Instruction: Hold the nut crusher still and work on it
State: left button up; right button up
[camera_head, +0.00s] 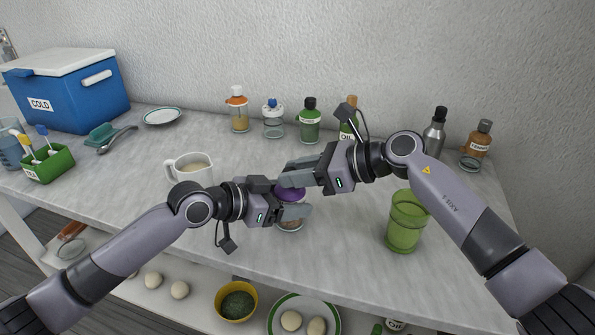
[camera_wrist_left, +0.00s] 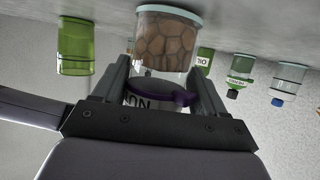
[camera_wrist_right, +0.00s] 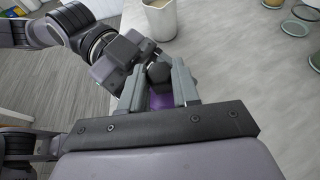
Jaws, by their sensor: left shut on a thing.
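The nut crusher (camera_head: 290,223) is a clear jar of brown nuts with a purple upper part, standing on the counter. In the left wrist view the jar (camera_wrist_left: 168,45) appears upside down, with its purple part and lettering between the fingers. My left gripper (camera_head: 287,202) is shut on the nut crusher from the left. My right gripper (camera_head: 290,171) is at the top of it, coming from the right. In the right wrist view its open fingers stand on either side of a dark round knob (camera_wrist_right: 158,72) above the purple part. The arms hide part of the crusher in the head view.
A white mug (camera_head: 190,168) stands to the left and a green glass (camera_head: 405,222) to the right. Several bottles and jars line the back. A blue cooler (camera_head: 75,95) and green holder (camera_head: 50,165) stand at far left. A shelf below holds bowls.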

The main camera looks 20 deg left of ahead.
grip_shut()
jog(key=shift+d+m+t, duration=0.1)
jog(key=shift+m+t, duration=0.4)
jog(key=shift+t, duration=0.1)
jog(key=shift+f+m+t, duration=0.1)
jog(key=shift+m+t, duration=0.7)
jog(key=shift+t, duration=0.1)
jog(key=shift+s+a+f+m+t+h, duration=0.1)
jog(key=shift+s+m+t+h, duration=0.1)
jog(key=shift+m+t+h, duration=0.35)
jog(key=shift+s+a+r+m+t+h, duration=0.15)
jog(key=shift+m+t+h, duration=0.1)
jog(key=shift+m+t, duration=0.6)
jog(key=shift+s+a+f+m+t+h, duration=0.1)
jog(key=shift+s+f+m+t+h, duration=0.1)
jog(key=shift+m+t+h, duration=0.8)
jog(key=shift+m+t, duration=0.4)
jog(key=shift+t, duration=0.1)
jog(key=shift+m, duration=0.4)
